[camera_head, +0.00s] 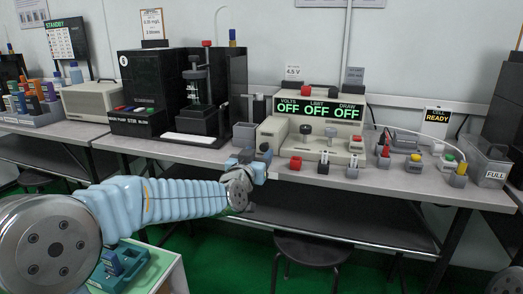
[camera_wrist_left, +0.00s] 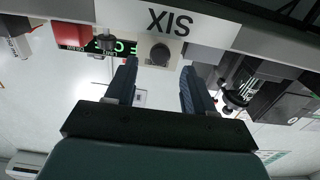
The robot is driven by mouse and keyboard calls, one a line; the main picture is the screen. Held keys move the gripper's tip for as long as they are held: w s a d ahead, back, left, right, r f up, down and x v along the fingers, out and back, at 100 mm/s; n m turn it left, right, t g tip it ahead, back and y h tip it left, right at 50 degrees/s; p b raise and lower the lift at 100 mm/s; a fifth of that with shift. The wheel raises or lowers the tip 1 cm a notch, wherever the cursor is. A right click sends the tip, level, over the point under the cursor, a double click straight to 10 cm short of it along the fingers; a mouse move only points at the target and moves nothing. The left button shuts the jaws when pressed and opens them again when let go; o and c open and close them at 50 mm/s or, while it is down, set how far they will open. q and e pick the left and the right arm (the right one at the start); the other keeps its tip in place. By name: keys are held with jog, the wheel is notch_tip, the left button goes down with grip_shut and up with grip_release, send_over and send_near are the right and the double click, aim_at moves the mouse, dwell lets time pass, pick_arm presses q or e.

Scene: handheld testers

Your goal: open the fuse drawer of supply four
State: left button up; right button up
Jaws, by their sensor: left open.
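A beige power supply (camera_head: 310,138) stands on the bench with a lit display reading VOLTS OFF, LIMIT OFF, DRAW OFF. Its front has dark knobs and a red one. I cannot make out a fuse drawer or a number four on it. My left gripper (camera_head: 250,160) is at the bench's front edge, left of the supply's front. In the left wrist view, which is upside down, its two fingers (camera_wrist_left: 158,68) are apart with nothing between them. A beige panel with a dark knob (camera_wrist_left: 160,54) shows beyond them. My right gripper is out of view.
A white bench-edge label (camera_wrist_left: 168,22) reads SIX upside down. Small red and black-based parts (camera_head: 352,172) stand along the bench front. A black stool (camera_head: 312,250) is below.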

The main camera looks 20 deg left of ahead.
aim_at(263, 147)
pick_arm(q)
jog(key=shift+w, duration=2.2)
grip_shut()
